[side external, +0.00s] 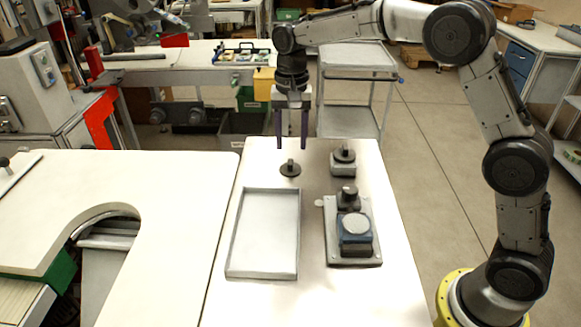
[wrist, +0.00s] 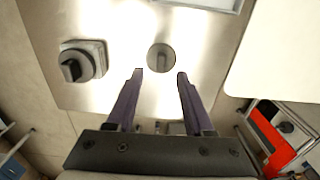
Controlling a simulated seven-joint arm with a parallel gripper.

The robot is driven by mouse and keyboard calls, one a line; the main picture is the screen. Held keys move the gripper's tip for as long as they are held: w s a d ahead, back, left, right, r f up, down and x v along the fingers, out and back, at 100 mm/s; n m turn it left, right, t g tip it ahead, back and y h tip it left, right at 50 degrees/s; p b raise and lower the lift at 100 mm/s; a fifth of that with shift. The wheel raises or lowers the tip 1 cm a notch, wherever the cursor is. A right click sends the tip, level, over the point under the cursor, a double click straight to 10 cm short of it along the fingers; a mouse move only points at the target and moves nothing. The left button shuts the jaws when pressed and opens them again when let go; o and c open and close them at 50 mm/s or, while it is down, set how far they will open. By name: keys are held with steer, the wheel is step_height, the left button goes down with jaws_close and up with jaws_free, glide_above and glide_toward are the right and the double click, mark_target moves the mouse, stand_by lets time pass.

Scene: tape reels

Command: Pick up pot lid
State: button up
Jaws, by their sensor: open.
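A small dark round lid with an upright knob (side external: 290,169) lies flat on the white table. It also shows in the wrist view (wrist: 161,57), just beyond the fingertips and centred between them. A similar dark knobbed piece (side external: 344,154) sits on a grey square block to its right; the wrist view shows it at the left (wrist: 75,66). My gripper (side external: 291,145) points down above the lid, its two dark fingers apart with nothing between them. In the wrist view my gripper (wrist: 160,74) is open and does not touch the lid.
An empty shallow grey tray (side external: 233,234) lies in front of the lid. A device with a blue block and black knob on a grey plate (side external: 367,218) stands to the tray's right. Table space around the lid is clear. Another white table (side external: 180,200) adjoins on the left.

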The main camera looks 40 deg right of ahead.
mark_target(290, 161)
steer(key=shift+w+f, duration=0.15)
steer(key=shift+f, duration=2.65)
jaws_close()
